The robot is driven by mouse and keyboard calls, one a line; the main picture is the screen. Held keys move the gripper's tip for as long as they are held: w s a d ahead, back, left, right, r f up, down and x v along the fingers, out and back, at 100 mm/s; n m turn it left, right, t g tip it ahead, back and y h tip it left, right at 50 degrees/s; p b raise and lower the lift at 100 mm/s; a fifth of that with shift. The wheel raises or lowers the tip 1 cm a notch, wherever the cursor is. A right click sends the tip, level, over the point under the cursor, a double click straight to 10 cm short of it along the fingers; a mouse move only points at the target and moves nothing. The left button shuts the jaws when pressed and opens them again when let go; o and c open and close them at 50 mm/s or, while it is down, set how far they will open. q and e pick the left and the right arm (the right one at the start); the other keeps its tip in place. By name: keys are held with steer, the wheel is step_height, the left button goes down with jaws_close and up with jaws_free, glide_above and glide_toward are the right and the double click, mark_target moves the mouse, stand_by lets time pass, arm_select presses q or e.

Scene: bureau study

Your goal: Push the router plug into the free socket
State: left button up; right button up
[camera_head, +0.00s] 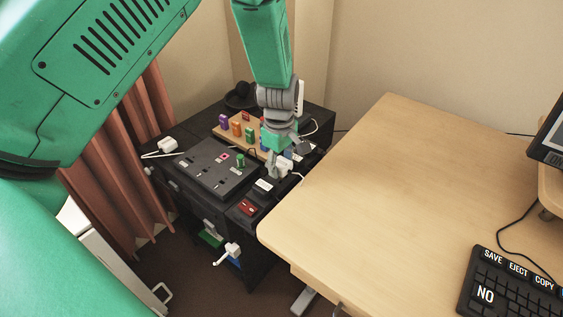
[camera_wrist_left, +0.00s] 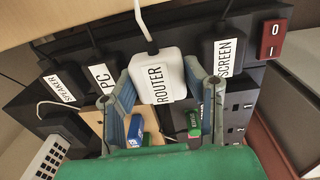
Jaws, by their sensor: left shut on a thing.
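The white router plug (camera_wrist_left: 152,78), labelled ROUTER, sits between the two fingers of my left gripper (camera_wrist_left: 160,70), which is shut on it; its cord runs up out of the view. In the head view my left gripper (camera_head: 277,168) is at the black power strip (camera_head: 243,219), and the white plug (camera_head: 284,164) shows beside its fingers. In the wrist view the strip (camera_wrist_left: 258,18) also carries black plugs labelled SCREEN (camera_wrist_left: 229,52), PC (camera_wrist_left: 101,72) and SPEAKER (camera_wrist_left: 60,86). The strip's face under the router plug is hidden; I cannot tell whether the plug is seated.
The wooden desk (camera_head: 400,190) rises close on the right. A red switch (camera_head: 247,207) marks the strip's near end.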

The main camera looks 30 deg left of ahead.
mark_target(282, 180)
arm_select(q)
steer(key=shift+a, duration=0.3)
steer(key=shift+d, duration=0.15)
steer(key=shift+d, duration=0.1)
steer(key=shift+p, duration=0.85)
stand_by(0.8)
steer(key=shift+f, duration=0.3)
stand_by(0.7)
steer(key=shift+f, duration=1.1)
stand_by(1.3)
steer(key=o, duration=1.2)
steer(key=shift+c, duration=0.2)
steer(key=shift+s, duration=0.1)
